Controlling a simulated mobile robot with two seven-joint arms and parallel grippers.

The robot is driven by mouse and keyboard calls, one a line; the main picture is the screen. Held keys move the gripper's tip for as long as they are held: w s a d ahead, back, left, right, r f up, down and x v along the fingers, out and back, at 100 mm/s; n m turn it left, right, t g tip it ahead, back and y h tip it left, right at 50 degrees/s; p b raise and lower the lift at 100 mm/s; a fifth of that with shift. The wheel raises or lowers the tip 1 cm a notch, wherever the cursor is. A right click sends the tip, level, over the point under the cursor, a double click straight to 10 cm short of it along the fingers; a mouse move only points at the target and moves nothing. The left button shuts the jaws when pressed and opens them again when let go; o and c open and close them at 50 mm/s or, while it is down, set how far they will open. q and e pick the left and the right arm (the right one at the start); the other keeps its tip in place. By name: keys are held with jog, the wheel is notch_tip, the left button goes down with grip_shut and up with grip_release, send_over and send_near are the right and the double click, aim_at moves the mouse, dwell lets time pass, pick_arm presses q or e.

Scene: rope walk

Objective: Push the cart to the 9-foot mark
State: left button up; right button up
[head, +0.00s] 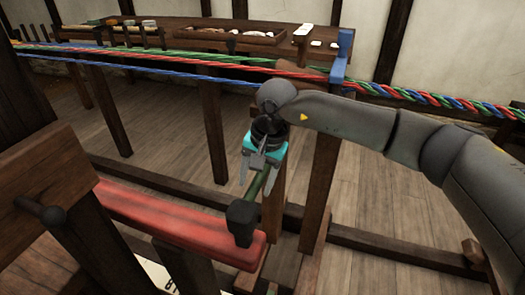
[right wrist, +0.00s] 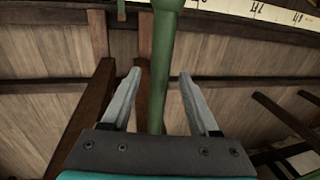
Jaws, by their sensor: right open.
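The cart is a wooden frame with posts (head: 325,185) and a blue fitting (head: 340,58) at its top, where the rope strands meet. A green bar (head: 272,181) with a black end (head: 242,216) sticks out from it over a red beam. My right gripper (head: 257,186) is open and points down at the green bar. In the right wrist view the green bar (right wrist: 160,75) runs between the two spread fingers (right wrist: 157,85), with gaps on both sides. A white marked strip (right wrist: 255,10) shows at the top there; its numbers are hard to read. My left gripper is out of view.
The red beam (head: 165,222) lies at the lower left, near a dark wooden frame (head: 45,160). Red, green and blue strands (head: 200,66) run left, and a twisted rope (head: 440,100) runs right. A bench (head: 180,30) stands behind. A dark floor rail (head: 400,255) runs to the right.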

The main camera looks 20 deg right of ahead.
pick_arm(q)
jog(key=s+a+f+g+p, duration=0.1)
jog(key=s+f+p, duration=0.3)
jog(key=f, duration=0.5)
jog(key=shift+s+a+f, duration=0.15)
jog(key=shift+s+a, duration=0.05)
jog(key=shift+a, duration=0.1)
pick_arm(e)
notch_tip(320, 180, up, 14)
jog(key=s+d, duration=0.1)
jog(key=d, duration=0.1)
jog(key=shift+s+d, duration=0.15)
jog(key=shift+s, duration=0.1)
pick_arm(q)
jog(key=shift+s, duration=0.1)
